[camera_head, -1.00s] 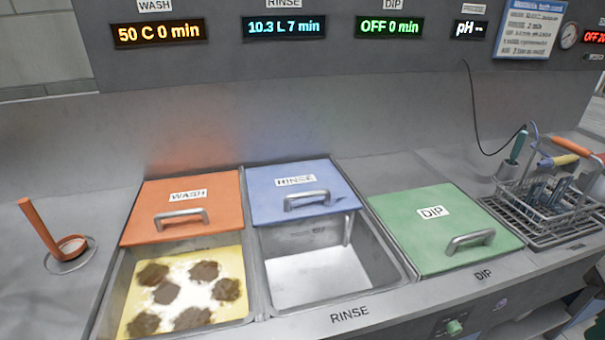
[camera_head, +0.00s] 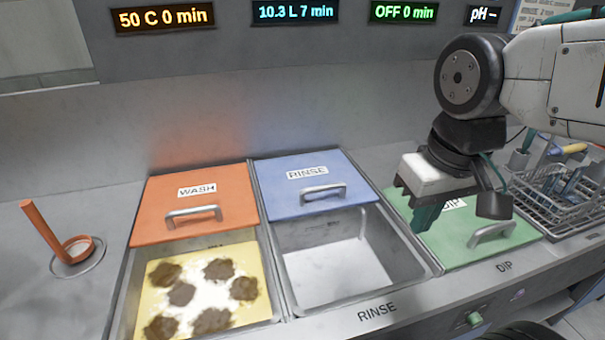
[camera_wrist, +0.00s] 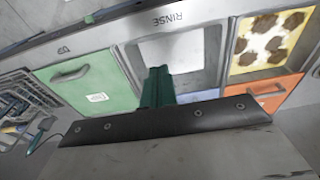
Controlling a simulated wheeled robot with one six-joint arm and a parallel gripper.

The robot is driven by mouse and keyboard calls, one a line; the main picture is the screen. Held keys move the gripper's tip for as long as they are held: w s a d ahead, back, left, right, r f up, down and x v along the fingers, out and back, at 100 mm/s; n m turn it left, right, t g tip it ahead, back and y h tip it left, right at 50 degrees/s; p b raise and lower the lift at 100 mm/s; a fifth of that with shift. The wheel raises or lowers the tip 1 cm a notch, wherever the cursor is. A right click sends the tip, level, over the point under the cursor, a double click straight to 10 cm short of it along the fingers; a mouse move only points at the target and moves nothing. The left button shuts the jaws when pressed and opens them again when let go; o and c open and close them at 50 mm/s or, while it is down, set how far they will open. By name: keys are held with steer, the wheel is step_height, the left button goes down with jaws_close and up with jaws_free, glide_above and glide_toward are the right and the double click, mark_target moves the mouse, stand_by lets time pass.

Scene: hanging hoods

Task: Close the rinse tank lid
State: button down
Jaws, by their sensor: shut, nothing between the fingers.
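The blue rinse lid (camera_head: 290,185) with its metal handle (camera_head: 323,193) lies over the back part of the rinse tank (camera_head: 340,262). The front part of the tank is uncovered and shows a pale, empty-looking interior. In the wrist view the rinse tank (camera_wrist: 190,52) lies beyond my fingers and only an edge of the blue lid (camera_wrist: 198,96) shows. My gripper (camera_head: 424,222) has green fingers, shut and empty, above the left part of the green dip lid. It is to the right of the rinse lid's handle and apart from it. The fingers also show in the wrist view (camera_wrist: 158,85).
The orange wash lid (camera_head: 225,200) half covers the wash tank (camera_head: 265,245) with a brown-spotted liquid. The green dip lid (camera_head: 460,248) has a raised handle (camera_head: 492,234). A wire basket (camera_head: 565,195) stands at the right, an orange-handled ladle (camera_head: 48,230) at the left.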

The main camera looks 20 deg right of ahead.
steer(key=w+f+t, duration=0.1)
steer(key=w+f, duration=0.2)
steer(key=w, duration=1.5)
steer(key=w+f+t, duration=0.2)
steer(key=w+f, duration=0.1)
steer(key=w, duration=1.4)
steer(key=x, duration=0.9)
steer(key=shift+d+f, duration=0.25)
steer(key=shift+f, duration=0.05)
steer(key=shift+s+f, duration=0.25)
steer(key=shift+s, duration=0.85)
steer(key=shift+s+f, duration=0.2)
steer(key=shift+s, duration=0.6)
steer(key=shift+s, duration=0.1)
